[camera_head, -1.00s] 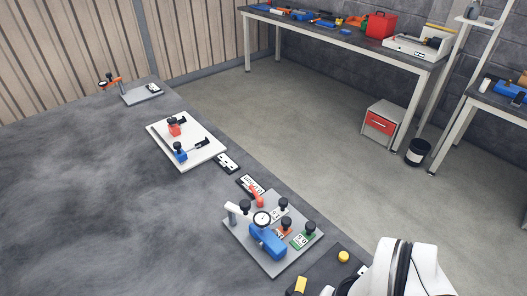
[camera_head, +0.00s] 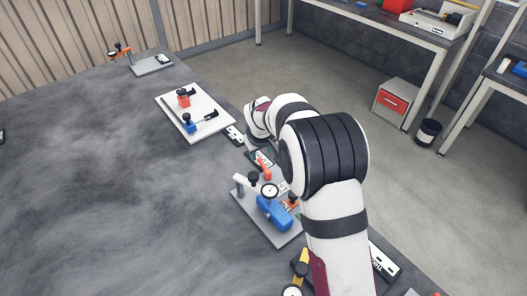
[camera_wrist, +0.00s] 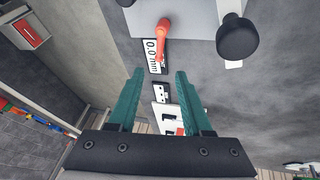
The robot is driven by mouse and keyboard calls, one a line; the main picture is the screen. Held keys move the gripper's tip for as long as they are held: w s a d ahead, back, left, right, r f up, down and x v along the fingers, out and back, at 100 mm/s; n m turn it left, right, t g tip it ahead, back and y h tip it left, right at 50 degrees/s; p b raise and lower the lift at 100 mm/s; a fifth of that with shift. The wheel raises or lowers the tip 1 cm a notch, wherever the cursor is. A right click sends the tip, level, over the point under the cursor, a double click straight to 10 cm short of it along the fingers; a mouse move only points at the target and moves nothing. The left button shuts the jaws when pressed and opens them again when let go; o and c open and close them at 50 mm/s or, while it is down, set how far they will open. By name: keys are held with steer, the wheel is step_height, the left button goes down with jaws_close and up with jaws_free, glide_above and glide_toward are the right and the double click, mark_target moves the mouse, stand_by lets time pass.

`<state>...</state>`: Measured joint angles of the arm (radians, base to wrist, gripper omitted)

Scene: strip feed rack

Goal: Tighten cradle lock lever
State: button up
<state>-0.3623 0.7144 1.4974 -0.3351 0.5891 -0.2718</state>
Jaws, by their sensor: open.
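A red-orange lever (camera_head: 264,168) stands at the back corner of the grey fixture plate (camera_head: 250,222); whether it is the cradle lock lever, I cannot tell. It also shows at the top of the wrist view (camera_wrist: 163,42), beside a "0.0 mm" label (camera_wrist: 150,55). My gripper (camera_wrist: 159,73) is open and empty, with its two green fingers apart. The lever lies beyond the fingertips, roughly in line with the gap, and is not between them.
A blue block (camera_head: 273,213), a dial gauge (camera_head: 270,190) and black knobs share the fixture. One black knob (camera_wrist: 237,38) is close right of the lever in the wrist view. A white plate (camera_head: 195,112) with red and blue clamps stands farther back.

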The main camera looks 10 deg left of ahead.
mark_target(262, 163)
steer(key=x, duration=1)
steer(key=shift+d, duration=0.1)
steer(key=shift+c, duration=0.2)
jaws_close()
